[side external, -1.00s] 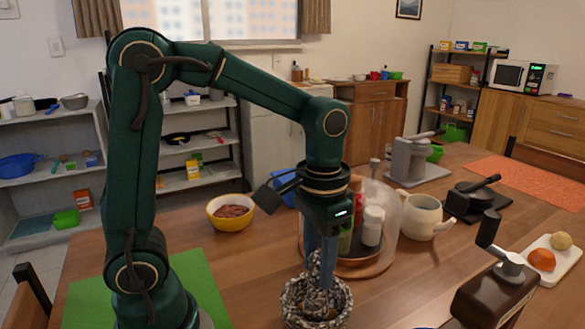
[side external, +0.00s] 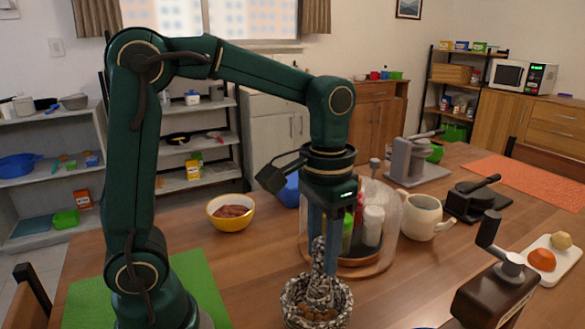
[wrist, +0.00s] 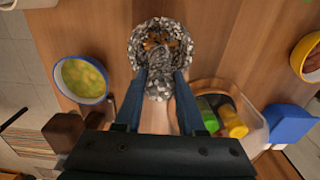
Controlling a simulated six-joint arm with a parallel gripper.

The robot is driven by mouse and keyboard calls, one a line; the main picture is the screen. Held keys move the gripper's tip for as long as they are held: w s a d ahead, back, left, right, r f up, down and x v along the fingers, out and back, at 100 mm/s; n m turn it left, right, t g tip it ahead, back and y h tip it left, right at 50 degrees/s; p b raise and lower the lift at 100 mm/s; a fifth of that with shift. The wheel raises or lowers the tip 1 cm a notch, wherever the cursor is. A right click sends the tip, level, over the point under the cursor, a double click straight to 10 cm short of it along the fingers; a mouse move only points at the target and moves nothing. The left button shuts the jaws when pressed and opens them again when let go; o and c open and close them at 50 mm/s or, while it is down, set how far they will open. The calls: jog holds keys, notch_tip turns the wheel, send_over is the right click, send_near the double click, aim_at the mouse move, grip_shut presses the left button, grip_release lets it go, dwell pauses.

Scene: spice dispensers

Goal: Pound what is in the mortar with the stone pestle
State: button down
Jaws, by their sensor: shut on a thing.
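The speckled stone mortar (side external: 290,308) stands on the wooden table, with brown pieces (side external: 318,313) inside it. In the wrist view the mortar (wrist: 136,42) is at the top centre, and the brown pieces (wrist: 158,41) show in its bowl. My gripper (side external: 324,245) is above the mortar, shut on the speckled stone pestle (side external: 322,280). The pestle is close to upright, with its lower end over or inside the bowl. I cannot tell whether it touches the contents. In the wrist view the pestle (wrist: 159,82) sits between the blue fingers.
A round tray with spice jars under a clear cover (side external: 386,225) stands close to the right of my gripper. A yellow bowl (side external: 230,212) is at the back left. A brown grinder with a crank (side external: 493,295) is at the front right. A green mat (side external: 200,280) lies left.

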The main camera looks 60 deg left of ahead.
aim_at(314, 282)
jog(key=shift+f, duration=1.55)
jog(key=shift+r, duration=0.1)
jog(key=shift+s+a+r, duration=0.15)
jog(key=shift+s+r, duration=0.1)
jog(key=shift+r, duration=0.5)
jog(key=shift+s+a+r, duration=0.1)
jog(key=shift+s+r, duration=0.15)
jog(key=shift+r, duration=0.5)
jog(key=shift+f, duration=0.15)
jog(key=shift+f, duration=1.45)
